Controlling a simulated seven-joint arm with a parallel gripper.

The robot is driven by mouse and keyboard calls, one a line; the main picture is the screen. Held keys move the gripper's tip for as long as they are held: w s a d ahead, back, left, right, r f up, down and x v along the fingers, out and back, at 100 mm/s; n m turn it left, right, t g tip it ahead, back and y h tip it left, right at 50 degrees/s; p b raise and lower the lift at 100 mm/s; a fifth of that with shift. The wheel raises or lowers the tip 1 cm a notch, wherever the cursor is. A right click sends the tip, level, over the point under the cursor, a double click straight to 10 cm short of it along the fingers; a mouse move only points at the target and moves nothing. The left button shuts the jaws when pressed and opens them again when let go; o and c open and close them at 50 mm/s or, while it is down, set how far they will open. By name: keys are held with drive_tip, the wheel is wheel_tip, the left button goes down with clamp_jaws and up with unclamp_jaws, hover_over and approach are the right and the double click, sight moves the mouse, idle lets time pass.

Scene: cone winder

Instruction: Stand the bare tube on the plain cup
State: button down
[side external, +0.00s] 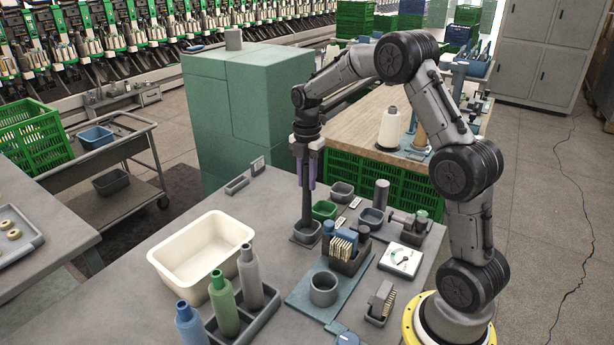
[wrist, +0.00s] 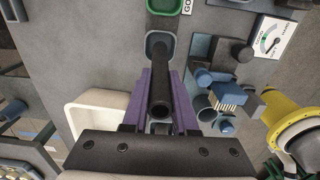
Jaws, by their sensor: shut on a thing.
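The bare tube (side external: 306,203) is dark and upright, held between the purple fingers of my gripper (side external: 306,180). Its lower end is at the plain grey cup (side external: 306,237), inside the rim as seen from the side; whether it touches the cup's floor is hidden. In the wrist view the tube's open upper end (wrist: 161,108) faces the camera between the purple fingers (wrist: 160,98). The tube runs away to the grey cup (wrist: 152,42), covering part of its inside. My gripper is shut on the tube above the cup.
A green cup (side external: 325,208) sits just behind the grey cup. A block holding cards (side external: 345,252) and a round grey pot (side external: 323,290) stand to the right. A cream tub (side external: 175,258) and a rack of bottles (side external: 262,312) stand left and in front.

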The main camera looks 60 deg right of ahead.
drive_tip(key=shift+f, duration=1.05)
drive_tip(key=shift+f, duration=0.65)
drive_tip(key=shift+f, duration=0.4)
idle(0.5)
drive_tip(key=c, duration=0.6)
unclamp_jaws()
